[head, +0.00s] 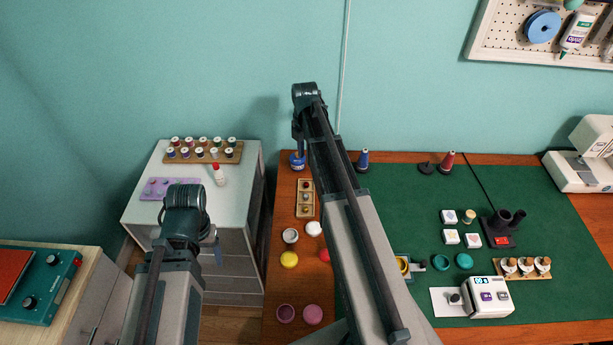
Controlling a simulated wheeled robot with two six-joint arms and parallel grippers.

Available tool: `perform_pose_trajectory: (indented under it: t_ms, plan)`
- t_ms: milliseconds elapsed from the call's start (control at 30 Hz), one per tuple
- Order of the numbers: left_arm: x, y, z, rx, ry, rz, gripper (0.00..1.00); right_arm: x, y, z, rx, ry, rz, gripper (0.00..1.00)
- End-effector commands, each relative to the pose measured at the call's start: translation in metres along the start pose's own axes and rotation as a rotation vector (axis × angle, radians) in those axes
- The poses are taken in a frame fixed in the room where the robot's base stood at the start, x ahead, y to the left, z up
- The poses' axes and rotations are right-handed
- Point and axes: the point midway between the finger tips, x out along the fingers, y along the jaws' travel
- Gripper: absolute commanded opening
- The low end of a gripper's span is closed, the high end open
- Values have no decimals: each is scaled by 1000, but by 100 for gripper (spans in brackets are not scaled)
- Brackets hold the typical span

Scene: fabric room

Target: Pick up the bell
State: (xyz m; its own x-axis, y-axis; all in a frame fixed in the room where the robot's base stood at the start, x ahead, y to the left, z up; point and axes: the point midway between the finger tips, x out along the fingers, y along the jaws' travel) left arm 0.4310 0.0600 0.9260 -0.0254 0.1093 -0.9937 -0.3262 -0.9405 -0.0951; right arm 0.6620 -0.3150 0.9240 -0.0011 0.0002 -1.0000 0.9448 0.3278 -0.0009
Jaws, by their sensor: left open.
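I cannot pick out a bell with certainty among the small items. A blue item with a pale label (297,161) stands at the back left of the wooden table, close to my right arm's end; I cannot tell what it is. My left gripper (214,246) is open, mostly hidden behind its wrist, in front of the white drawer cabinet. My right gripper (298,136) is over the back left of the table, largely hidden by its own arm, so its jaws cannot be read.
The white cabinet (245,205) holds a thread spool rack (203,157), a purple tray (157,188) and a red-capped bottle (219,175). The table has a green mat (395,205), a small wooden tray (305,212), several round pots, and a sewing machine (590,158) at right.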

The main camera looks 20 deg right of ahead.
Motion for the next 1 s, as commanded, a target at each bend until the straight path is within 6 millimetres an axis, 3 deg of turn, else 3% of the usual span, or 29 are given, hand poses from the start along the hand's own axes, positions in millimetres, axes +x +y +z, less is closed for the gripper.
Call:
perform_pose_trajectory:
  t_ms: [367, 1000]
  plan:
    - [9, 1, 0, 0, 0, 0, 71, 9, 0, 1, -2, 0, 0, 33]
    - [87, 8, -5, 0, 0, 0, 71, 87, 0, 1, -1, 0, 0, 33]
